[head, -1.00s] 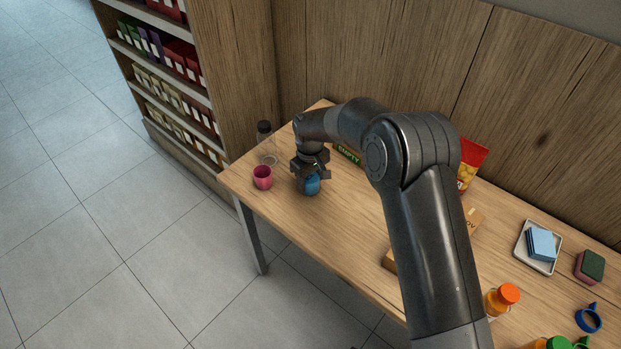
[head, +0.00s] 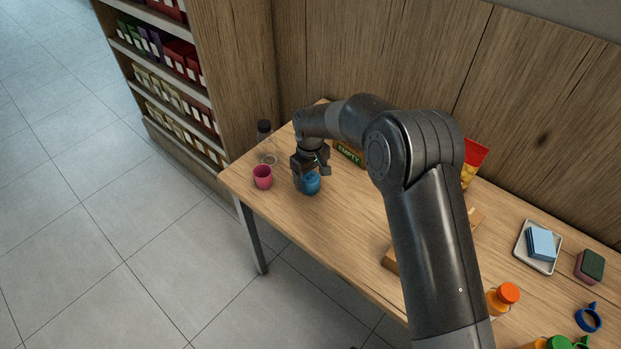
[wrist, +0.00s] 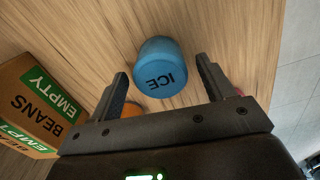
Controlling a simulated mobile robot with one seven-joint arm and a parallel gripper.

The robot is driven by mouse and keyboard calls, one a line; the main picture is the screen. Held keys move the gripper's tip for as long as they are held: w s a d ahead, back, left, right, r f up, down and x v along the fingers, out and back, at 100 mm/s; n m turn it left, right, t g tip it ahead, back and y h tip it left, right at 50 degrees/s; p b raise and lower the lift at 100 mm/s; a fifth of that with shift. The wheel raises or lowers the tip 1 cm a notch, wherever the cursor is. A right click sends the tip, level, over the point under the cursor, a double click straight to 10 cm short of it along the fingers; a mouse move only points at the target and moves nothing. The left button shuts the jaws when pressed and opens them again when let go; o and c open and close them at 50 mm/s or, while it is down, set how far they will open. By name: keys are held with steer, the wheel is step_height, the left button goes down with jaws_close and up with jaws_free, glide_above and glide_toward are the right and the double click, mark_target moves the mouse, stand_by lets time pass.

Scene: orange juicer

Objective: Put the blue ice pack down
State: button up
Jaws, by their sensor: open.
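The blue ice pack (head: 311,184) stands on the wooden table (head: 345,205) near its left end. It is a rounded blue block marked "ICE", and it also shows in the wrist view (wrist: 160,66). My gripper (head: 311,180) is open. In the wrist view its two fingers (wrist: 165,82) are spread wide, and the ice pack lies ahead of and between them, with clear gaps on both sides. Nothing is held. In the head view the gripper partly covers the ice pack.
A pink cup (head: 263,177) stands just left of the ice pack, with a clear dark-capped bottle (head: 265,143) behind it. A box marked "EMPTY" (head: 348,152) is behind, to the right. The table's front edge is close. Bare table lies right of the ice pack.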

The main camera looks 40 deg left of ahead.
mark_target(311, 177)
step_height(311, 177, up, 11)
stand_by(0.3)
steer(key=w+d+r+m+t, duration=0.1)
steer(key=w+d+r+m, duration=0.15)
steer(key=d+r, duration=0.55)
steer(key=w+d+r+m+t, duration=0.1)
steer(key=w+d+r, duration=0.35)
steer(key=d, duration=0.45)
steer(key=s+d+r+m, duration=0.15)
steer(key=d+r, duration=0.25)
steer(key=d, duration=0.4)
steer(key=s+d+r+m, duration=0.1)
steer(key=d+r+m, duration=0.25)
steer(key=d, duration=0.55)
steer(key=s+d+r+m+t, duration=0.1)
steer(key=s+d+r, duration=0.15)
steer(key=d, duration=0.45)
steer(key=s+d+r+m+t, duration=0.1)
steer(key=s+d+m, duration=0.1)
steer(key=s+d, duration=0.3)
steer(key=s+d+f+m, duration=0.1)
steer(key=s+d+m, duration=0.1)
steer(key=s+d, duration=0.3)
steer(key=s+d+f+m+t, duration=0.1)
steer(key=s+d+f+m, duration=0.1)
steer(key=s+d, duration=0.4)
steer(key=shift+d+f+m+t, duration=0.25)
steer(key=shift+d+m+t, duration=0.1)
steer(key=shift+d, duration=0.1)
